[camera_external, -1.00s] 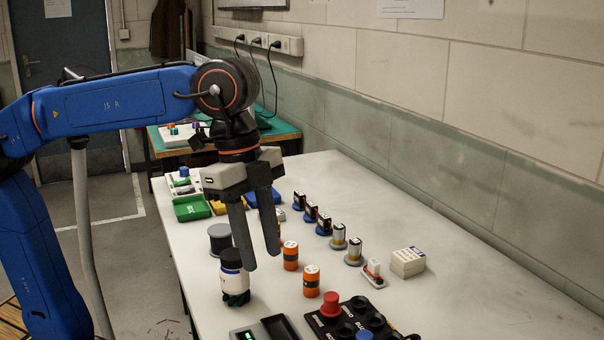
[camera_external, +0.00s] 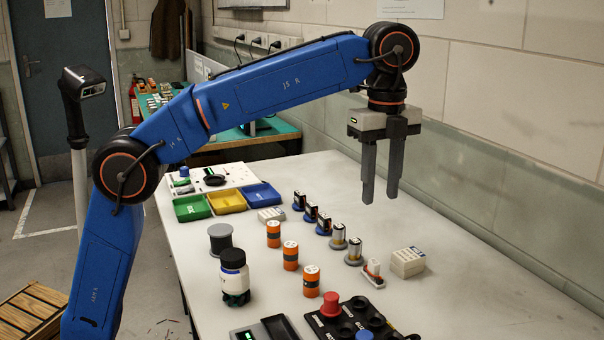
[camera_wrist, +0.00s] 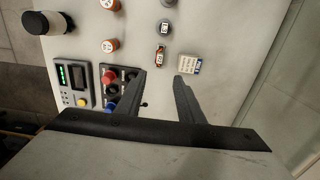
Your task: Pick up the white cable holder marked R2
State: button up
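A white block (camera_external: 408,262) with a label on top stands on the right side of the white table. It also shows in the wrist view (camera_wrist: 188,65), just beyond my fingertips. A similar low white block (camera_external: 271,214) lies farther back, by the coloured trays. Either could be the cable holder; I cannot read R2 on them. My gripper (camera_external: 379,200) hangs fingers down above the table, higher than the white blocks. Its two fingers are apart with nothing between them, as the wrist view also shows (camera_wrist: 167,76).
A small white-and-orange part on a base (camera_external: 373,270) stands close left of the right-hand block. A black button panel (camera_external: 345,318) is in front. Orange cylinders (camera_external: 290,256), a white bottle (camera_external: 234,272) and a row of upright parts (camera_external: 338,236) stand nearby. The right table strip is clear.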

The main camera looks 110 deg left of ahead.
aim_at(375, 261)
notch_tip(375, 261, down, 17)
jog(key=shift+f, duration=0.2)
dwell(0.7)
grip_shut()
